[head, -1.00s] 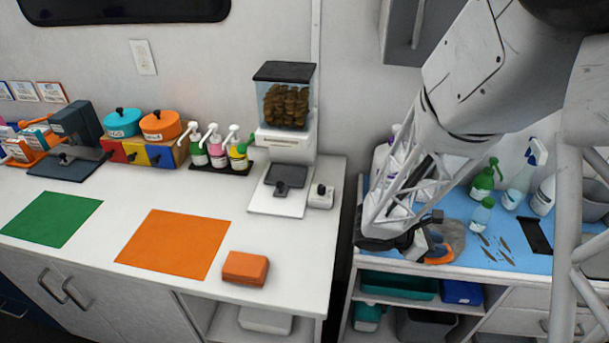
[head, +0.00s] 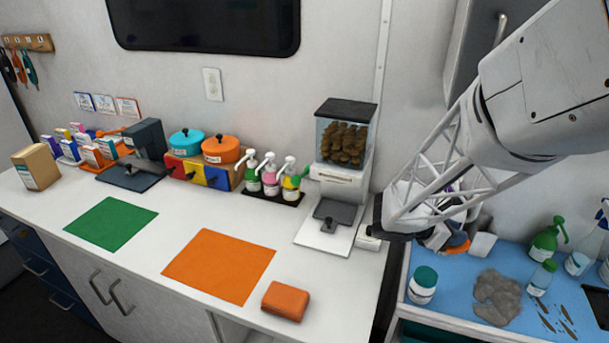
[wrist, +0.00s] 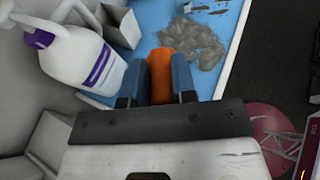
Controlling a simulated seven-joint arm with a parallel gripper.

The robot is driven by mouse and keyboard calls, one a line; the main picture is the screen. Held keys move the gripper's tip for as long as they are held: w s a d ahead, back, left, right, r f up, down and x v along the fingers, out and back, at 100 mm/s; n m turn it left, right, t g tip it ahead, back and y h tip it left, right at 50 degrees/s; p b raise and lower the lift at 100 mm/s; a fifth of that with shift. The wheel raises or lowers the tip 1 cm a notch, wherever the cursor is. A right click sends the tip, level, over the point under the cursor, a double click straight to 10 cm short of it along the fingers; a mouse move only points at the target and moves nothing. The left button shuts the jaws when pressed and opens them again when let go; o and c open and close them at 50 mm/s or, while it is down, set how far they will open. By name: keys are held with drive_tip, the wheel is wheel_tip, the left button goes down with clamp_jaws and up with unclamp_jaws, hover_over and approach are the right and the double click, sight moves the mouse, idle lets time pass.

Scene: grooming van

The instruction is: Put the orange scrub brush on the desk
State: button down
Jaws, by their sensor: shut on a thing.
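The orange scrub brush (wrist: 174,64) sits between the two blue-grey fingers of my gripper (wrist: 158,82) in the wrist view. In the head view my gripper (head: 440,238) is at the left end of the blue-topped table, and a bit of the brush's orange (head: 460,246) shows beside it. The arm hides most of the brush there. The brush appears held above the table. The white desk (head: 150,262) is to the left of my gripper, across a narrow gap.
A treat dispenser (head: 342,165) and pump bottles (head: 271,180) stand behind. The blue table (head: 455,318) holds a teal-lidded jar (head: 423,285), a grey clump (head: 497,297) and green spray bottle (head: 547,240).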

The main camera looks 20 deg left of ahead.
drive_tip(key=w+a+r+n+t+y, duration=0.4)
drive_tip(key=a+r+n+y, duration=0.15)
drive_tip(key=a+r, duration=0.8)
drive_tip(key=w+a+r+n+t+y, duration=0.45)
drive_tip(key=a+r, duration=0.55)
drive_tip(key=r, duration=0.6)
drive_tip(key=s+a+r+n+g+y, duration=0.1)
drive_tip(key=a+r+n+y, duration=0.15)
drive_tip(key=a, duration=0.55)
drive_tip(key=s+a+r+n+g+y, duration=0.15)
drive_tip(key=a+n+y, duration=0.25)
drive_tip(key=a, duration=0.5)
drive_tip(key=s+a+r+n+g+y, duration=0.1)
drive_tip(key=a+r+n+g+y, duration=0.2)
drive_tip(key=a, duration=0.5)
drive_tip(key=s+a+f+m+t+h, duration=0.1)
drive_tip(key=s+a+f, duration=0.5)
drive_tip(key=f, duration=0.6)
drive_tip(key=s+a+f+m+t+h, duration=0.2)
drive_tip(key=s+a+f, duration=0.4)
drive_tip(key=a+f, duration=0.4)
drive_tip(key=s+a+f+m+t+h, duration=0.1)
drive_tip(key=s+a+f+m+h, duration=0.3)
drive_tip(key=a+f, duration=0.5)
wheel_tip(320, 180, down, 5)
drive_tip(key=shift+s+r+h, duration=0.1)
drive_tip(key=shift+s+h, duration=0.25)
drive_tip(key=shift+s, duration=0.85)
